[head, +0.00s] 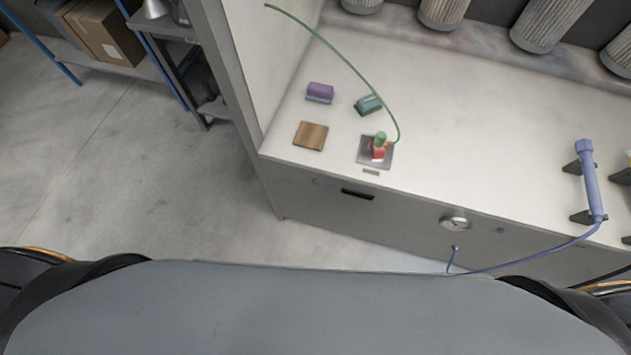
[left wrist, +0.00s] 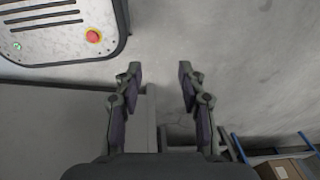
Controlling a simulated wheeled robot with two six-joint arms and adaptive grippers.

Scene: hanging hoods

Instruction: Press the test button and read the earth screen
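A small round green button (head: 316,181) sits on the grey front of the bench, left of a dark, narrow screen (head: 357,194). The screen looks black; no reading can be made out. On the bench top, a metal plate (head: 364,159) carries a red part (head: 378,154) with a green plug or clip (head: 380,138) on it. A green cable (head: 345,61) runs from there up to the left wall. My left gripper (left wrist: 160,72) is open and empty above the floor in the left wrist view, away from the bench. My right gripper is in neither view.
A purple block (head: 320,92), a teal block (head: 368,105) and a wooden block (head: 311,136) lie on the bench top (head: 450,130). A gauge (head: 455,224) and a blue handpiece (head: 590,182) with a hose are at right. A shelf with boxes (head: 103,33) stands far left. The floor between is clear.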

